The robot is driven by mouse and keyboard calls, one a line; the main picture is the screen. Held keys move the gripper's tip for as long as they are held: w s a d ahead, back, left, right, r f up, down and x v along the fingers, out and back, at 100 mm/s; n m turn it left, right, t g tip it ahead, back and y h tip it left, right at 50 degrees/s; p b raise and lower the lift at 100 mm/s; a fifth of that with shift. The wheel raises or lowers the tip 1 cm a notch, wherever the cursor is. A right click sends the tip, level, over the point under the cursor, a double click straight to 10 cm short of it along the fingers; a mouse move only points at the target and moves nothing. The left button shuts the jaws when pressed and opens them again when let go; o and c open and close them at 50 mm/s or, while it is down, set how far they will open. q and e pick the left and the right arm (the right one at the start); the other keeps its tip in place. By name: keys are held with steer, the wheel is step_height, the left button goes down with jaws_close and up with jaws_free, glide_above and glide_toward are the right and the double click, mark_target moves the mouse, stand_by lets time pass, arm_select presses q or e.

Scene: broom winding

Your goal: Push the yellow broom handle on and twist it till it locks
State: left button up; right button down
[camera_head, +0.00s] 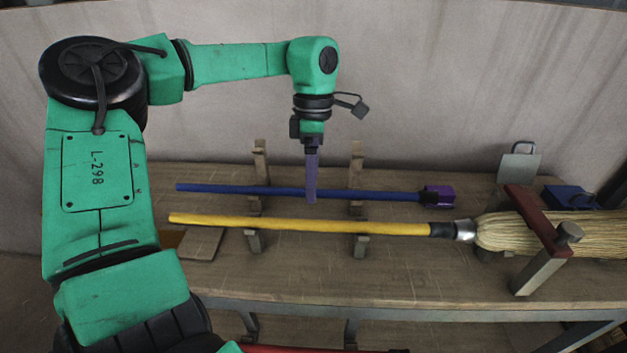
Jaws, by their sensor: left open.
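The yellow broom handle (300,224) lies level across two wooden supports on the workbench. Its right end is at a dark collar and metal socket (464,231) on the straw broom head (510,233); I cannot tell how far in it sits. The head lies on its side under a reddish clamp bar (537,218). My left gripper (311,198) is open and points down, its purple fingers seen edge-on, over the middle of the blue handle, just behind the yellow one in the picture. It holds nothing visible. My right gripper is not in view.
A blue handle (370,194) with a purple end piece lies behind, parallel to the yellow one. Upright wooden pegs (356,160) rise behind it. A blue box (568,197) and a grey plate stand at the back right. The bench front (400,283) is clear.

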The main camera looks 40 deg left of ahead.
mark_target(312, 219)
arm_select(q)
steer(key=f+b, duration=0.3)
steer(key=s+f+b, duration=0.1)
steer(key=f+b, duration=0.2)
steer(key=f, duration=0.1)
steer(key=d+f+b, duration=0.1)
steer(key=f+b, duration=0.2)
steer(key=shift+s+d+f, duration=0.1)
steer(key=shift+s+f, duration=0.05)
steer(key=shift+s, duration=0.15)
steer(key=shift+s+d+f+b, duration=0.1)
steer(key=shift+f+b, duration=0.45)
steer(key=shift+f, duration=0.15)
steer(key=shift+c, duration=0.3)
jaws_close()
